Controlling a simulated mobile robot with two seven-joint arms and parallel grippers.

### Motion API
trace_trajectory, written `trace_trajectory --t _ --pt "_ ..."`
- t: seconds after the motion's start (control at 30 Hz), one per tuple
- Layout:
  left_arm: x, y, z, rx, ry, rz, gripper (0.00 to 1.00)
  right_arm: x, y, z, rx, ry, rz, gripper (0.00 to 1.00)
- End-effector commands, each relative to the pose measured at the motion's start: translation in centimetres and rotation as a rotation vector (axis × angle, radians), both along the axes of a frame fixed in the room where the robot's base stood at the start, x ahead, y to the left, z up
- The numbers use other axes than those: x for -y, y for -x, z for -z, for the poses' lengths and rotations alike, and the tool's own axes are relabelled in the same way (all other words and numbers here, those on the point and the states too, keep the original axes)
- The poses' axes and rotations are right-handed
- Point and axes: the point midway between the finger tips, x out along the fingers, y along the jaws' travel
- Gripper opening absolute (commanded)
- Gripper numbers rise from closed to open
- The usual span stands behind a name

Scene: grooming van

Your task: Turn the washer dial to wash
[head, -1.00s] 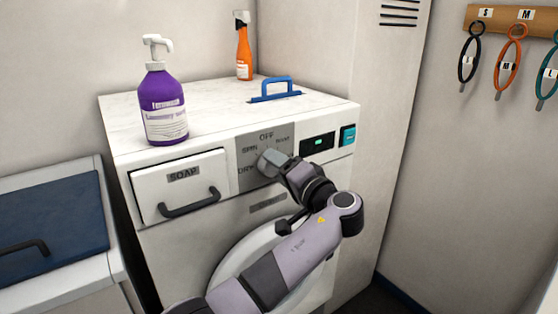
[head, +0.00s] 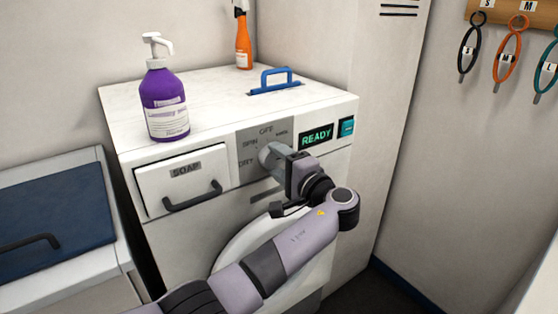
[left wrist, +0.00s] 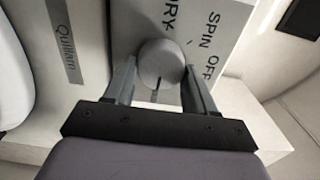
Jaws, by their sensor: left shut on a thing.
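The washer (head: 215,226) has a grey dial panel (head: 246,139) on its front with a round grey dial (head: 268,155). OFF is readable above the dial, and SPIN and DRY to its left. A label at the upper right is too small to read. My left gripper (head: 277,158) is shut on the dial. In the left wrist view, the dial (left wrist: 160,62) sits between the two fingers of the gripper (left wrist: 160,82), with a dark mark on its side nearest the gripper's palm. The gripper hides the panel's lower right. The display (head: 316,137) reads READY. My right gripper is out of view.
A soap drawer (head: 181,180) with a dark handle is left of the dial. A purple pump bottle (head: 165,103), an orange spray bottle (head: 243,43) and a blue handle (head: 276,78) are on top. A teal button (head: 346,127) is right of the display.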

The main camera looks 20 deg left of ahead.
Motion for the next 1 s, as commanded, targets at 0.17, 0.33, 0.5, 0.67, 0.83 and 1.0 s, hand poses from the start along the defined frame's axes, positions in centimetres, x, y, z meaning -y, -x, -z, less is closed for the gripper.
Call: trace_trajectory --t 0.17,0.33,0.5,0.67,0.83,1.0 --pt "0.02 0.02 0.1 -0.004 -0.003 0.0 0.25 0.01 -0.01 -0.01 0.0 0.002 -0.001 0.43" --pt "0.02 0.03 0.09 -0.003 -0.002 0.0 0.79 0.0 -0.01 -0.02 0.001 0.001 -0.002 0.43" --pt "0.02 0.01 0.06 -0.002 -0.002 0.0 0.79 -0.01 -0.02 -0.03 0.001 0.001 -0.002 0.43" --pt "0.0 0.0 0.03 -0.001 -0.002 0.0 0.79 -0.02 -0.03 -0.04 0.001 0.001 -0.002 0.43" --pt "-0.13 -0.06 0.02 0.0 -0.001 0.0 0.79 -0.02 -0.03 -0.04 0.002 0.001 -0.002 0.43" --pt "-0.43 -0.2 0.01 0.0 -0.001 0.001 0.79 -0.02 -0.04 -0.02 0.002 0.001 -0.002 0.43"
